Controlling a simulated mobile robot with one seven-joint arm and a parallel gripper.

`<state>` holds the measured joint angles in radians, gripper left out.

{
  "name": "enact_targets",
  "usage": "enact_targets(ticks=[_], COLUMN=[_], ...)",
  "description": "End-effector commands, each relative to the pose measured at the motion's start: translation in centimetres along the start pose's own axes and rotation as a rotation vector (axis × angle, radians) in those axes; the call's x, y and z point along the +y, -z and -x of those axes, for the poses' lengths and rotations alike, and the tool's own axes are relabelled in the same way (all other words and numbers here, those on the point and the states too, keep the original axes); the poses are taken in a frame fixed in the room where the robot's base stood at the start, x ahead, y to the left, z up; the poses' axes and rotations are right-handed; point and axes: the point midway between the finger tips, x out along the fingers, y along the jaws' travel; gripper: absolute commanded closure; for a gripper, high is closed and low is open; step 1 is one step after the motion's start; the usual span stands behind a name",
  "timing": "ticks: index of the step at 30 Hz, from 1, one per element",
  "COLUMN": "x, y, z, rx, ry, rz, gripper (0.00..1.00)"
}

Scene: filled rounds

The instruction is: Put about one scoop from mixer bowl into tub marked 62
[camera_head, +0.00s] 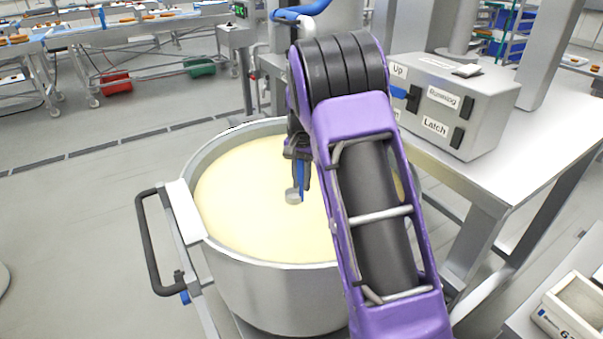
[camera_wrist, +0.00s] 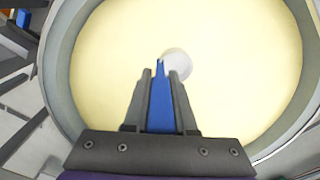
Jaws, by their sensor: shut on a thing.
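The mixer bowl (camera_head: 270,297) is a large steel bowl filled with pale yellow mix; its rim (camera_wrist: 57,85) also shows in the wrist view. My gripper (camera_head: 300,158) is over the bowl, shut on the blue handle of a scoop (camera_head: 293,196). In the wrist view my gripper (camera_wrist: 160,78) holds the blue handle between its fingers, and the pale round scoop head (camera_wrist: 177,65) is beyond the fingertips. The head is at or just above the mix; I cannot tell if it touches or holds any. A tub (camera_head: 577,308) at the lower right has a partly readable label starting with 6.
A control box (camera_head: 455,103) labelled Up, Running and Latch stands on a steel table (camera_head: 540,130) right of the bowl. A black handle (camera_head: 147,245) sticks out left of the bowl. Conveyors (camera_head: 120,35) stand at the back left.

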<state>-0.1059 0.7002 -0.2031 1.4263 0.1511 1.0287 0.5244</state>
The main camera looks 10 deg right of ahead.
Motion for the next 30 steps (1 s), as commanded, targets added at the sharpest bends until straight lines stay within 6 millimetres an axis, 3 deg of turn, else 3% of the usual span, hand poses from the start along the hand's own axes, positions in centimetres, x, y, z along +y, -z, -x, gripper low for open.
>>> enact_targets(ticks=[30], x=[0.0], y=[0.0], z=[-9.5], rx=[-0.001], ry=[0.000], rz=[-0.001], gripper=[1.00])
